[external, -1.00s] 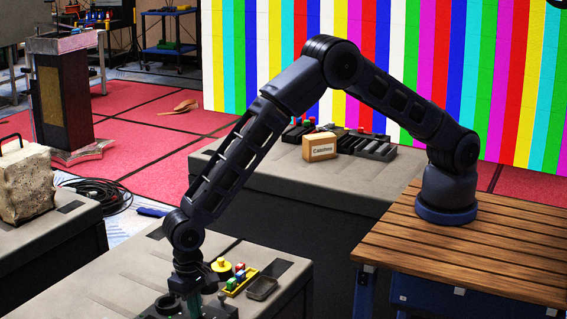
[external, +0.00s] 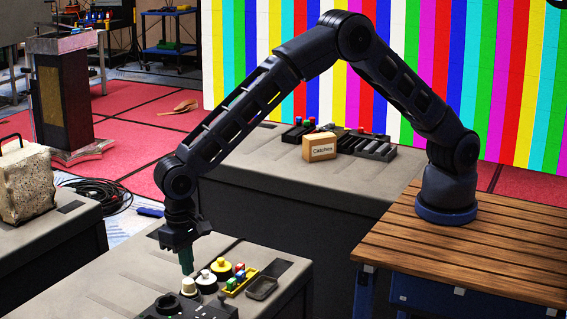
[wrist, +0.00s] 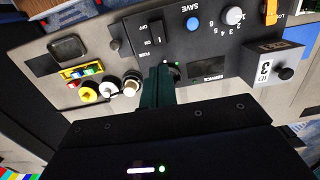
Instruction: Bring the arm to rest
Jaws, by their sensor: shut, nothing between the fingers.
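My gripper (external: 186,268) is shut and empty, pointing down above the grey bench in the lower part of the external view. In the wrist view its dark green fingers (wrist: 157,78) are together, over the edge of a black control panel (wrist: 198,45). The panel carries a rocker switch marked ON and OFF, a SAVE button and a numbered dial. In the external view my arm arches from its base on the wooden table at the right, over to the left and down to the bench.
Beside the panel stand white and yellow round pieces (external: 220,265), a yellow tray (external: 240,281) with coloured blocks, and a small dark dish (external: 262,288). A box marked Catches (external: 319,147) sits on the rear bench. A stone block (external: 25,185) stands at the left.

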